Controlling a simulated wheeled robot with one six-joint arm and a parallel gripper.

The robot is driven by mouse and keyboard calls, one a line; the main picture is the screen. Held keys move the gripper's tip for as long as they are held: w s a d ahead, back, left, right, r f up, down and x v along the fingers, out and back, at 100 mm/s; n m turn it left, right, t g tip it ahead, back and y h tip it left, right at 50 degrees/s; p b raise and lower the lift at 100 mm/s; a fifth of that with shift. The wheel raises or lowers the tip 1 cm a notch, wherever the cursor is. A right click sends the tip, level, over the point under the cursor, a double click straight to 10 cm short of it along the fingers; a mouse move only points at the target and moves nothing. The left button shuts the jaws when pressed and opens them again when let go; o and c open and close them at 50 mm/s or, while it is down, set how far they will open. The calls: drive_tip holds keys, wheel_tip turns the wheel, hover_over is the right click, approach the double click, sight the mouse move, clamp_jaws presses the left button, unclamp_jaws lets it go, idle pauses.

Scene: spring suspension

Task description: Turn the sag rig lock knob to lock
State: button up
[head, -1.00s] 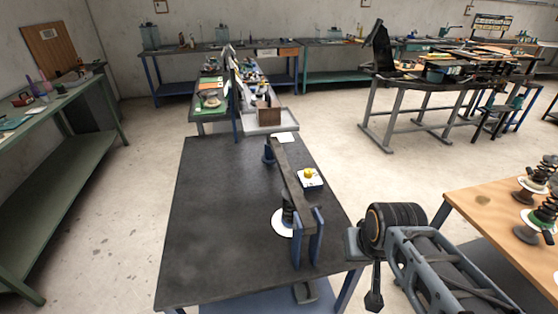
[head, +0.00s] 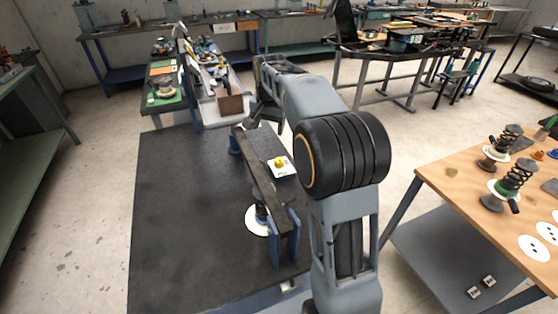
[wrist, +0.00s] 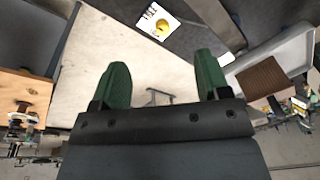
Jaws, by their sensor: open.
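The yellow lock knob (head: 280,162) sits on a small white plate on the dark bench, right of the rig beam. The knob also shows at the top of the wrist view (wrist: 162,26), left of centre, on its tilted white plate. The sag rig is a long dark beam (head: 262,178) on blue posts, with a spring and white disc (head: 256,222) under it. My gripper's two green fingers (wrist: 162,72) are spread apart and empty, and the knob lies beyond them. In the head view my arm reaches over the bench's right side and the fingers are not clear.
A grey tray with a brown box (head: 230,104) stands behind the bench. A wooden table (head: 450,180) with spring units is at the right. The left part of the dark bench (head: 180,210) is clear. Pale floor shows between the tables.

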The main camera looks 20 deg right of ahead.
drive_tip(key=w+d+f+m+g, duration=0.1)
drive_tip(key=w+d+f+m, duration=0.3)
drive_tip(key=w, duration=0.5)
drive_tip(key=m+g, duration=0.1)
drive_tip(key=m, duration=0.3)
hover_over(279, 159)
wheel_tip(279, 159, down, 11)
wheel_tip(279, 159, down, 13)
drive_tip(key=shift+s+f+b, duration=0.15)
drive_tip(key=shift+b, duration=0.4)
drive_tip(key=shift+c, duration=0.2)
drive_tip(key=c, duration=0.9)
